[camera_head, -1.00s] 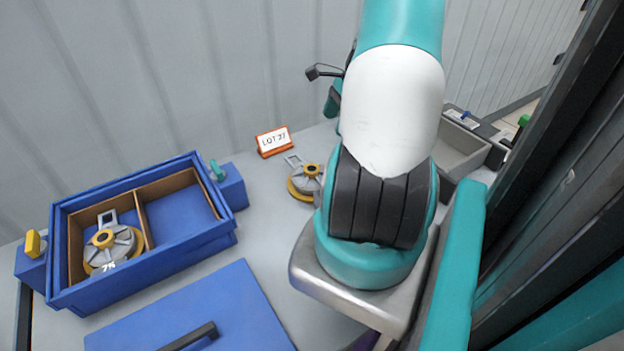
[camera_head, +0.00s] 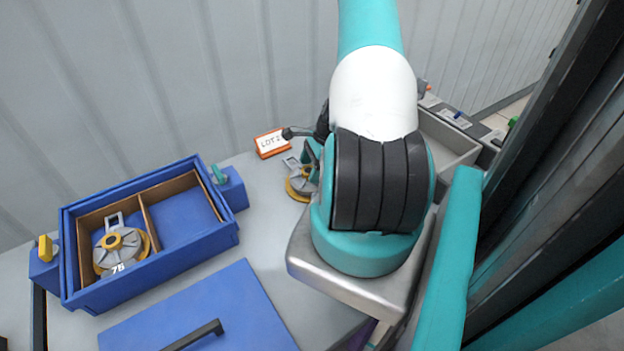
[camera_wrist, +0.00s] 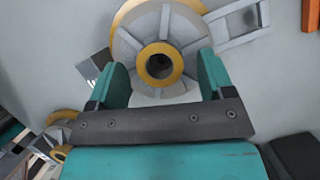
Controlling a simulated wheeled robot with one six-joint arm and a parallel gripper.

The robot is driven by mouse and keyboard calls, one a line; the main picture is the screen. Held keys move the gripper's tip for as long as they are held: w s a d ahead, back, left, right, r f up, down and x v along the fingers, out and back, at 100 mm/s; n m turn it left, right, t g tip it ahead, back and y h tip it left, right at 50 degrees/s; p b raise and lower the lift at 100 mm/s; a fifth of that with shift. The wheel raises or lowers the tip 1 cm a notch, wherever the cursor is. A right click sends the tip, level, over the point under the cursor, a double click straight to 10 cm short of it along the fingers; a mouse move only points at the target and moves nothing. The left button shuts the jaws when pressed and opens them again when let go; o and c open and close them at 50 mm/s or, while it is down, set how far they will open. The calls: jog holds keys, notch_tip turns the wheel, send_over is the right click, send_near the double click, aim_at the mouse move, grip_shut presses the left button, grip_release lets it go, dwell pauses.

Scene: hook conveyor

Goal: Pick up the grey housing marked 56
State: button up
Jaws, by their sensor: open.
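A grey round housing (camera_wrist: 160,30) with a yellow rim, yellow hub ring and grey rectangular loop handle fills the top of the wrist view. No number shows on it there. In the head view this housing (camera_head: 299,184) stands on the table, partly hidden by my arm. My gripper (camera_wrist: 162,72) is open, with its teal fingers on either side of the hub in the picture. I cannot tell whether they touch the housing. Another grey housing (camera_head: 117,248), which appears marked 76, sits in the left compartment of the blue box (camera_head: 160,278).
An orange-framed LOT sign (camera_head: 271,143) stands behind the housing. A blue lid (camera_head: 215,305) with a black handle lies in front of the box. A grey bin (camera_head: 447,142) is at the right. More yellow-ringed parts (camera_wrist: 60,118) show at the wrist view's lower left.

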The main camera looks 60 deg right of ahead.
jog(key=shift+f, duration=0.25)
jog(key=c, duration=1.2)
jog(key=shift+c, duration=0.4)
jog(key=shift+r, duration=0.15)
